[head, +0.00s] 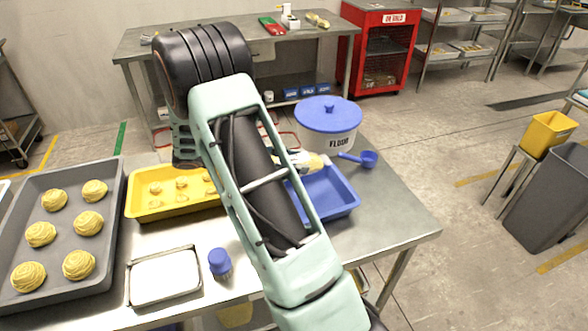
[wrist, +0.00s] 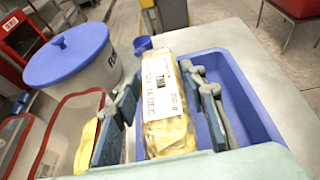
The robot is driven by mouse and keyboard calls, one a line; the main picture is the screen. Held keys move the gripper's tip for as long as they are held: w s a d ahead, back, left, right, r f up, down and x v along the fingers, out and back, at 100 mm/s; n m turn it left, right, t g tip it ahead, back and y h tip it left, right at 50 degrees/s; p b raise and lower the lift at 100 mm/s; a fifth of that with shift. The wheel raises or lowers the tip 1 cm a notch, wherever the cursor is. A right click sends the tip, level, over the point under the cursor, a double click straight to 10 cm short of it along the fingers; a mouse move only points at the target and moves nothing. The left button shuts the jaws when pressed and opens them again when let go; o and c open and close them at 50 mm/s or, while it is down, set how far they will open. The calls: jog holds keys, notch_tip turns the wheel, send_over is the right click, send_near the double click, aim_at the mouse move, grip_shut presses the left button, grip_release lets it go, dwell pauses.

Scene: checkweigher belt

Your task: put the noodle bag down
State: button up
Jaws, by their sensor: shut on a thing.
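The noodle bag (wrist: 165,122) is a clear packet of yellow noodles with a white printed label. In the wrist view it stands between the two fingers of my gripper (wrist: 168,98), which is shut on it. The bag is over or within the blue tray (wrist: 240,100); I cannot tell whether it touches the tray floor. In the head view the blue tray (head: 335,207) sits on the steel table, and my arm hides part of it. A small part of the bag (head: 316,161) shows beside my arm at the tray's far side; my gripper is mostly hidden there.
A flour tub (head: 338,143) with a blue lid and a blue scoop (head: 368,158) stand behind the tray. To the left are a yellow tray (head: 150,207), a grey tray of noodle nests (head: 62,250), a metal pan (head: 165,278) and a blue-capped bottle (head: 221,265). The table's right end is clear.

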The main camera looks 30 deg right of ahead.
notch_tip(320, 180, down, 3)
jog(key=shift+w, duration=0.1)
jog(key=shift+f+b, duration=0.4)
jog(key=shift+f, duration=0.2)
jog(key=o, duration=1.3)
jog(key=shift+o, duration=0.2)
jog(key=shift+r, duration=0.15)
jog(key=shift+r+p, duration=0.35)
jog(key=shift+p, duration=0.05)
jog(key=v, duration=1.2)
jog(key=shift+r+b, duration=0.15)
jog(key=shift+b, duration=0.2)
